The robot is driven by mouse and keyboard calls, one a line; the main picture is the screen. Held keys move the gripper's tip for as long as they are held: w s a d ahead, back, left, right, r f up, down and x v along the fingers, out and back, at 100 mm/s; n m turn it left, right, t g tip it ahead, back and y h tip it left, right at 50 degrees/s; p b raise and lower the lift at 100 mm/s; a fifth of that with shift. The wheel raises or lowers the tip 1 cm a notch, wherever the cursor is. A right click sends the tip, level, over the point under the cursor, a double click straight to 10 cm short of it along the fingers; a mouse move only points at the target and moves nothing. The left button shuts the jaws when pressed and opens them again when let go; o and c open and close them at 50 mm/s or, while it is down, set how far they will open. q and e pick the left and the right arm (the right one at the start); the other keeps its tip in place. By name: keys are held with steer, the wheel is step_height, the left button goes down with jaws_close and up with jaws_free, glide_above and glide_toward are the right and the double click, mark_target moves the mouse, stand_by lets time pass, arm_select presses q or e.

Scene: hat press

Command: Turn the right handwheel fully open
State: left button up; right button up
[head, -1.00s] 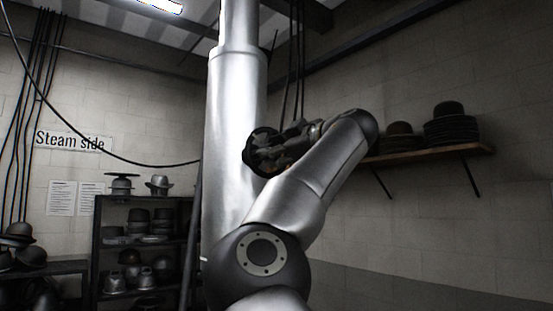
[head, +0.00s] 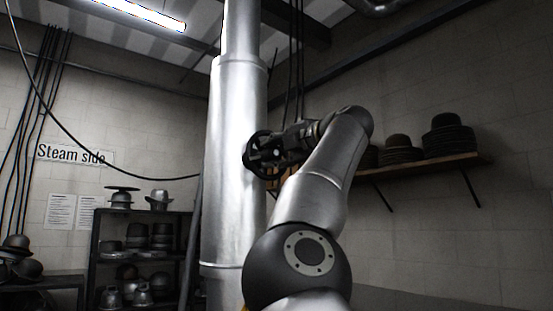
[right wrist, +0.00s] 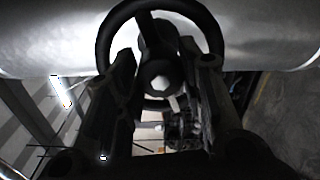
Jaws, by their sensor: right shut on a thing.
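The handwheel (head: 250,152) is a small dark ring on the side of the thick silver vertical pipe (head: 228,130). In the right wrist view the handwheel (right wrist: 158,78) shows its round rim, spokes and a central hub with a bolt head. My right gripper (head: 268,152) reaches it from the right. In the right wrist view the two dark fingers of the right gripper (right wrist: 163,68) stand on either side of the hub, within the rim's width, and are shut on the wheel. The exact contact spots are too dark to tell. My left gripper is not in view.
A wall shelf (head: 440,162) with stacked hats is behind my right arm. A dark rack (head: 95,245) with hats and hat forms stands left of the pipe. A "Steam side" sign (head: 72,154) hangs on the left wall. A black cable sags across the left.

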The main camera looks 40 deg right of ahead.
steer(key=n+b, duration=0.1)
steer(key=n, duration=0.2)
steer(key=shift+f+n, duration=0.15)
steer(key=shift+n, duration=0.15)
steer(key=n+b, duration=0.1)
steer(key=n, duration=0.2)
steer(key=shift+n, duration=0.3)
steer(key=n+b, duration=0.1)
steer(key=n, duration=0.2)
steer(key=shift+n+b, duration=0.35)
steer(key=shift+n, duration=0.05)
steer(key=n+b, duration=0.1)
steer(key=n, duration=0.6)
steer(key=shift+b, duration=0.4)
steer(key=n, duration=0.3)
steer(key=shift+n+b, duration=0.35)
steer(key=shift+n, duration=0.05)
steer(key=n, duration=0.3)
steer(key=shift+n, duration=0.3)
steer(key=shift+n+t+b, duration=0.3)
steer(key=shift+n, duration=1.7)
